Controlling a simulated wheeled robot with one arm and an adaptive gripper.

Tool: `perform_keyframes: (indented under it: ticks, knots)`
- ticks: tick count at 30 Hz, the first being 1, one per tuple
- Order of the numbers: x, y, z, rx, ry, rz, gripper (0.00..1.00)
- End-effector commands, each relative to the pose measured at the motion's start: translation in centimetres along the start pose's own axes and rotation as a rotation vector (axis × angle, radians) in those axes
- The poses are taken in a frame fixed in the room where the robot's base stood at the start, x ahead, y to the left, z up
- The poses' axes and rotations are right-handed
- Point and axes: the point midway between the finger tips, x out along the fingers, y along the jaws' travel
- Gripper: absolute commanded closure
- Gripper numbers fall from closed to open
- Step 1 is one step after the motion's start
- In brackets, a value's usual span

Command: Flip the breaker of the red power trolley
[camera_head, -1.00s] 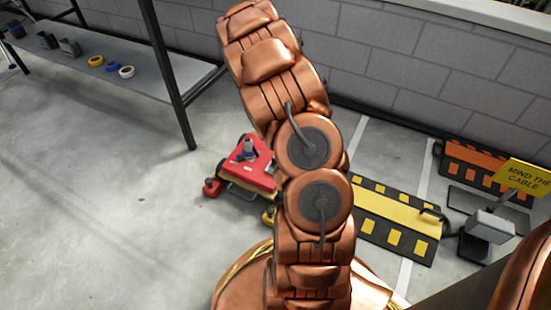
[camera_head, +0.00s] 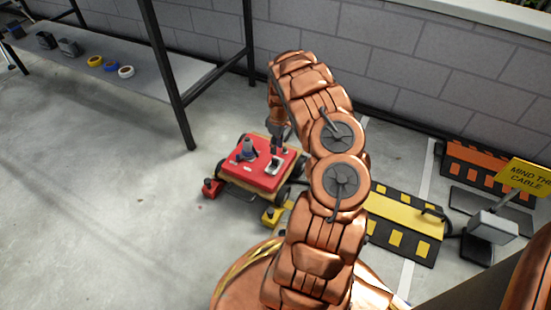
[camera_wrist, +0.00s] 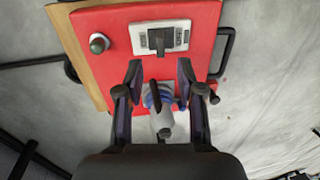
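The red power trolley (camera_head: 285,178) stands on the floor left of my arm, its top partly hidden by my gripper (camera_head: 277,146). In the wrist view, its red top (camera_wrist: 205,55) carries a breaker with a pale plate and black lever (camera_wrist: 160,40). A grey round knob (camera_wrist: 98,43) sits left of the breaker. A grey and blue plug (camera_wrist: 163,118) stands below it in the picture, and also shows in the head view (camera_head: 246,151). My gripper (camera_wrist: 160,70) points down over the top, fingers open on either side, just short of the breaker in the picture. I see no clear contact.
A yellow-black cable ramp (camera_head: 405,225), a yellow sign (camera_head: 524,177) and a grey lamp-like box (camera_head: 492,226) are at the right. The left floor is clear.

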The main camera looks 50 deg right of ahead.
Motion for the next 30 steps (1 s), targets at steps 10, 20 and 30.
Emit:
perform_keyframes:
  ticks: [10, 20, 30]
  knots:
    - [5.3, 0.0, 0.1, 0.0, -0.001, -0.002, 0.62]
    - [6.2, -0.1, 0.0, 0.0, -0.001, -0.001, 0.62]
    - [6.2, -0.1, 0.0, 0.0, -0.001, -0.001, 0.91]
